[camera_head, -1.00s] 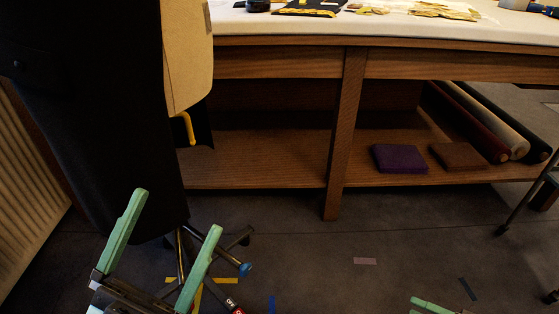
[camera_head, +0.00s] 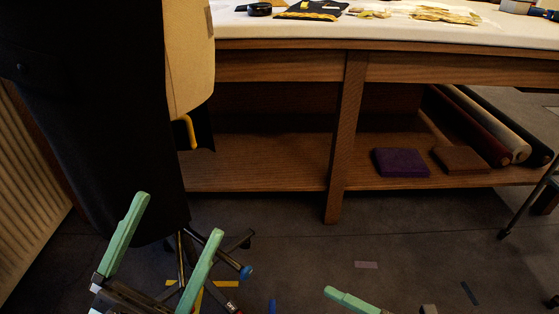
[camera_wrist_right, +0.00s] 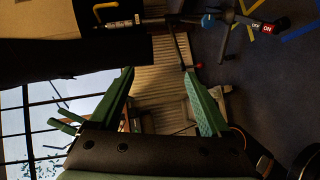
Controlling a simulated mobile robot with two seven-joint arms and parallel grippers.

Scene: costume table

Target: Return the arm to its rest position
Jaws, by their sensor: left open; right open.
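My left gripper (camera_head: 178,216) is at the lower left of the head view. Its two green fingers stand wide apart with nothing between them, in front of the lower part of a dark garment and its stand. My right gripper shows only in part at the bottom edge of the head view, as a green finger (camera_head: 350,300) over the floor. In the right wrist view, the right gripper (camera_wrist_right: 160,78) has its two green fingers spread and empty.
The dark garment (camera_head: 90,110) hangs at the left on a wheeled stand (camera_head: 235,243). A wooden table (camera_head: 280,66) spans the back, with folded purple cloth (camera_head: 401,162) and fabric rolls (camera_head: 490,125) on its lower shelf. The dark floor (camera_head: 420,235) at the middle right is largely clear.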

